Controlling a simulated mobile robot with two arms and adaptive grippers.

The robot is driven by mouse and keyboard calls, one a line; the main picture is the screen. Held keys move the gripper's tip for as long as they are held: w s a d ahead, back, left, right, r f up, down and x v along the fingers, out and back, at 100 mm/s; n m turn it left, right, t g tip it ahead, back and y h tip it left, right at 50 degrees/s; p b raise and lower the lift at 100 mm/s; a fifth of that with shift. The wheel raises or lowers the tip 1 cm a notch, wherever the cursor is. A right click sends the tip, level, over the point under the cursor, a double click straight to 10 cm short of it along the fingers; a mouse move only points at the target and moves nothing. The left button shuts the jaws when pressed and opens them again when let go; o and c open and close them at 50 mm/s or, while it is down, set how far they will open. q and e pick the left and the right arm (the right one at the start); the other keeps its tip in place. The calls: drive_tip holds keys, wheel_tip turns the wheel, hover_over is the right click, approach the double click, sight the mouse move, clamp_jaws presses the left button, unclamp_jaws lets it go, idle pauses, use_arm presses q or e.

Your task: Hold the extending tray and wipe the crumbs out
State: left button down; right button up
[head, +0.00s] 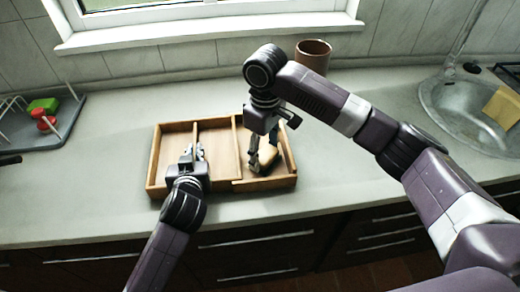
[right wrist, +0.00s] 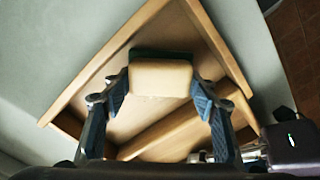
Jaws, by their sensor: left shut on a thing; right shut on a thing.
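The wooden tray (head: 153,170), divided into compartments, lies on the counter below the window. My left gripper (head: 193,152) is over its left part and shut on the tray, seemingly at a divider; my gripper hides the exact contact. My right gripper (head: 262,160) is down in the right compartment, shut on a sponge (head: 267,156). In the right wrist view the sponge (right wrist: 160,78) is pale yellow with a dark green side, held between both fingers near a corner of the tray (right wrist: 215,45). I cannot make out crumbs in either view.
A grey dish rack (head: 50,140) with red and green items is at left. A sink (head: 455,105) with a yellow cloth (head: 503,106) is at right. The counter around the tray is clear.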

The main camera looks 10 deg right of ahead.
drive_tip(key=shift+s, duration=0.3)
drive_tip(key=shift+a, duration=0.3)
drive_tip(key=shift+a+f, duration=0.1)
drive_tip(key=shift+a, duration=0.45)
drive_tip(key=shift+w, duration=0.25)
drive_tip(key=shift+w+d, duration=0.1)
drive_tip(key=shift+w, duration=5.3)
drive_tip(key=shift+s, duration=0.1)
